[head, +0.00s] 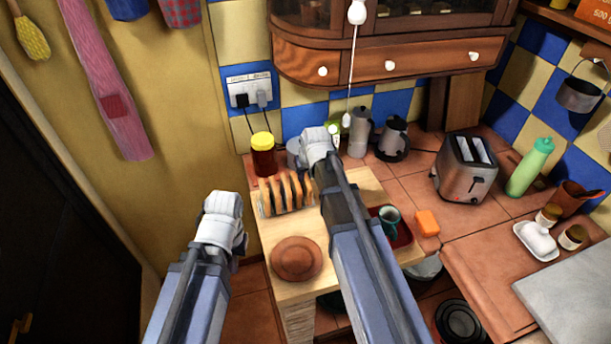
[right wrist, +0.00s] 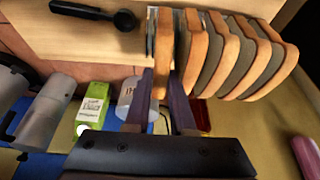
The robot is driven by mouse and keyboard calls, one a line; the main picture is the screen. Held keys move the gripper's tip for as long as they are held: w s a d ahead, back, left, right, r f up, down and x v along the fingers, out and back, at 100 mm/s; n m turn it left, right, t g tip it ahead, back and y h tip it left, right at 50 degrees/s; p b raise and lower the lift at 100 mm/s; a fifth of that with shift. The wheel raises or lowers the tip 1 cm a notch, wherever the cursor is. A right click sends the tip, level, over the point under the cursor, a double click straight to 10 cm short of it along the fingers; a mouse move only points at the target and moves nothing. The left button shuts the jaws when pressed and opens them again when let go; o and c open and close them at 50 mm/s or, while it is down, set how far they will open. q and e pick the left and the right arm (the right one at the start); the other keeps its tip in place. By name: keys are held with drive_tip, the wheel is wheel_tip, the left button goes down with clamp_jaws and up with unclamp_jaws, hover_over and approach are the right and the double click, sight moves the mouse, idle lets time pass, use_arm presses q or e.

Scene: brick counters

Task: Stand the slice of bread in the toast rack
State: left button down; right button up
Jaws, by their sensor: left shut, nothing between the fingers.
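The toast rack (head: 262,209) stands on the wooden board, with several toast slices upright in a row; it also shows at upper right in the right wrist view. The slice of bread (right wrist: 164,60) is seen edge-on between my right gripper's fingers (right wrist: 166,70), beside the row's end slice. The fingers look closed on it, with no clear gap. Whether its lower edge rests in the rack is hidden. In the head view my right gripper (head: 318,143) is at the rack's right end, and its arm hides the slice. My left gripper (head: 225,208) is shut and empty, left of the board.
A brown plate (head: 296,259) lies on the board in front of the rack. A jar with a yellow lid (head: 263,153) stands behind the rack.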

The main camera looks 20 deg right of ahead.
drive_tip(key=o, duration=0.4)
drive_tip(key=shift+o, duration=0.2)
drive_tip(key=shift+r, duration=0.1)
drive_tip(key=p+v, duration=0.7)
drive_tip(key=shift+s+r, duration=0.2)
drive_tip(key=shift+r, duration=0.15)
drive_tip(key=shift+f, duration=0.1)
drive_tip(key=shift+a, duration=0.1)
drive_tip(key=s+a+f+n+g+b, duration=0.1)
drive_tip(key=s+a+f+g+b, duration=0.1)
drive_tip(key=s+a, duration=0.4)
drive_tip(key=s+a+f+n+g+h+b, duration=0.1)
drive_tip(key=s+a, duration=0.6)
drive_tip(key=s, duration=0.8)
wheel_tip(320, 180, down, 3)
drive_tip(key=shift+r+n+g+h+b, duration=0.25)
drive_tip(key=shift+n+g+b, duration=0.2)
drive_tip(key=shift+n+g, duration=0.35)
